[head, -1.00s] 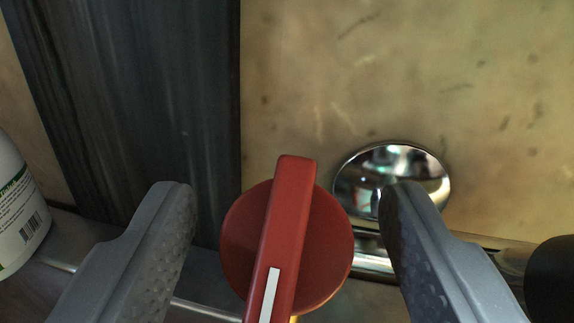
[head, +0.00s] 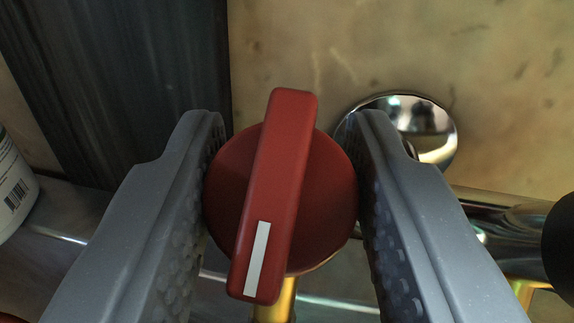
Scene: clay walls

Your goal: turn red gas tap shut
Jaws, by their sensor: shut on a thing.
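The red gas tap (head: 275,190) fills the middle of the head view. It is a round red disc with a raised bar handle across it, tilted slightly to the right at the top. A white mark (head: 257,258) lies on the lower end of the bar. A brass stem shows below the disc. My gripper (head: 285,170) has one grey finger on each side of the disc, shut on its left and right rims. The raised bar stands between the fingers, clear of both.
A chrome round flange (head: 412,132) sits on the clay wall (head: 370,50) behind the right finger. A chrome pipe (head: 500,225) runs right, with a black round part (head: 562,243) at the edge. A white bottle (head: 14,185) stands left. A dark post (head: 120,80) is behind.

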